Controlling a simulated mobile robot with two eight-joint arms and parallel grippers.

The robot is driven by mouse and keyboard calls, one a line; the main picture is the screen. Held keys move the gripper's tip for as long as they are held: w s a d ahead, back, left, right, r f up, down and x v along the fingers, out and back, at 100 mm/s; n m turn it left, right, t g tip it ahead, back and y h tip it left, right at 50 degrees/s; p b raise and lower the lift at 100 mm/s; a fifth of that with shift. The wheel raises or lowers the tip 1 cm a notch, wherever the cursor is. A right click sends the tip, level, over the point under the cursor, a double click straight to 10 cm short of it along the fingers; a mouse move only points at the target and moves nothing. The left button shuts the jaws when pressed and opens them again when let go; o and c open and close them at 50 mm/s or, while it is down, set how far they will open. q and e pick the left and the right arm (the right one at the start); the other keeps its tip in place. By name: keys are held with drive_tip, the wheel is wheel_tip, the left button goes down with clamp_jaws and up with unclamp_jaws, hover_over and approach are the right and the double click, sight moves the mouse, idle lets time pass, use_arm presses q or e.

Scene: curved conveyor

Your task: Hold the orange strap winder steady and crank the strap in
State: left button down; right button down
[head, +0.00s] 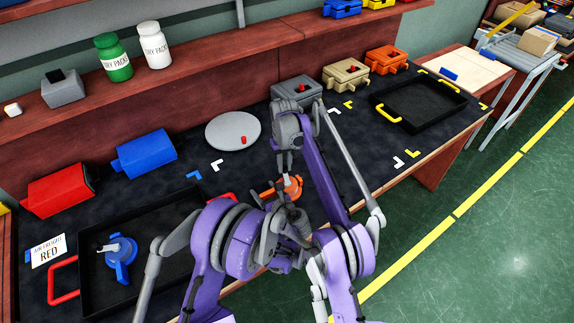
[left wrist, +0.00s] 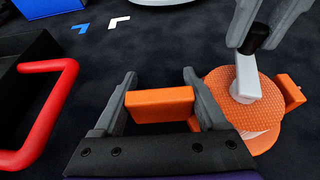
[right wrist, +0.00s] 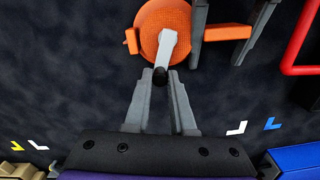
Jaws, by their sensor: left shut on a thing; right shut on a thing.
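The orange strap winder (head: 291,186) stands on the dark table mat, partly hidden by my arms in the head view. Its round ribbed orange drum (left wrist: 232,95) and pale crank arm (left wrist: 247,78) show in the left wrist view. My left gripper (left wrist: 160,80) is shut on the winder's orange block-shaped handle (left wrist: 160,106). My right gripper (right wrist: 160,74) is shut on the black crank knob (right wrist: 160,77), at the crank's end nearest me in the right wrist view. The crank arm (right wrist: 167,50) reaches from the drum's middle to this knob.
A black tray (head: 180,212) with red handles holds a blue winder (head: 121,256) at left. A grey round plate (head: 232,130) lies behind. A second black tray (head: 440,92) with yellow handles is at right. Red (head: 58,188) and blue (head: 146,153) boxes stand at back left.

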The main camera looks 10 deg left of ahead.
drive_tip(key=shift+s+a+n, duration=0.1)
drive_tip(key=shift+a+n, duration=0.15)
drive_tip(key=shift+n, duration=0.25)
drive_tip(key=c, duration=0.8)
unclamp_jaws()
drive_tip(key=shift+o, duration=0.2)
drive_tip(key=shift+d, duration=0.1)
